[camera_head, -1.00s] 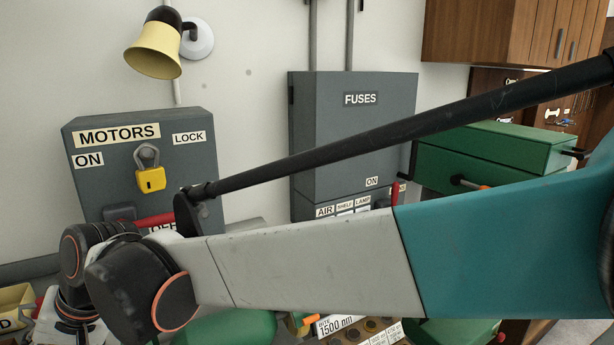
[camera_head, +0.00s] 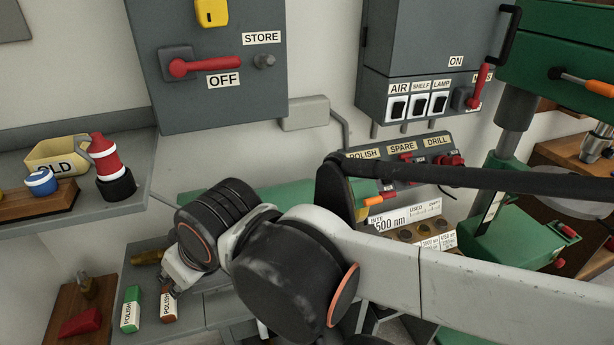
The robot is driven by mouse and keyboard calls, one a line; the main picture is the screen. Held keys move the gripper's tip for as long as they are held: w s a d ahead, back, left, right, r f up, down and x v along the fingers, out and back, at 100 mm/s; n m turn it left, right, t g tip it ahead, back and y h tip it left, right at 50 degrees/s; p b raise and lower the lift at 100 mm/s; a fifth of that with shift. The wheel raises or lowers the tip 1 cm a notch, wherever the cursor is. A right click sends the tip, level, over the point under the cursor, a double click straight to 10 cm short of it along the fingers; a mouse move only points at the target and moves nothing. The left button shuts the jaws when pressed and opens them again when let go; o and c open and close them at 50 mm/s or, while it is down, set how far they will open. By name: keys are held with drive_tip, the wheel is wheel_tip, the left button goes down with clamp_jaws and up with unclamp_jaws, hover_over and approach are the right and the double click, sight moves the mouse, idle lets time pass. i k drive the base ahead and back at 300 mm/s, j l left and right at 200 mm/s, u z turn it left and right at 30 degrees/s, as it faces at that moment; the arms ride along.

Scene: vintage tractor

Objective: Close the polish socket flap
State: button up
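The socket panel (camera_head: 437,190) is a grey sloped box at the back of the bench, with labels POLISH, SPARE and DRILL. The POLISH label (camera_head: 363,154) is at its left end. The polish socket and its flap below that label are mostly hidden behind my arm, so I cannot tell how the flap stands. Red parts show at the SPARE socket (camera_head: 405,160) and DRILL socket (camera_head: 450,160). My arm crosses in front from the right, with its wrist joints at the lower middle.
A grey switch box (camera_head: 398,60) hangs above the panel, and a green drill press (camera_head: 520,235) stands right. A shelf at left holds a yellow bin (camera_head: 60,153) and a red bottle (camera_head: 108,165). Polish sticks (camera_head: 130,310) lie at the lower left.

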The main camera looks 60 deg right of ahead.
sight(386, 194)
drive_tip(key=k+j, duration=0.1)
drive_tip(key=k, duration=0.65)
drive_tip(key=k+j, duration=0.15)
drive_tip(key=k, duration=0.6)
drive_tip(key=k+z, duration=0.15)
drive_tip(key=z, duration=0.25)
drive_tip(key=k+z, duration=0.15)
drive_tip(key=z, duration=0.25)
drive_tip(key=k+l+z, duration=0.1)
drive_tip(key=z, duration=0.3)
drive_tip(key=k, duration=0.05)
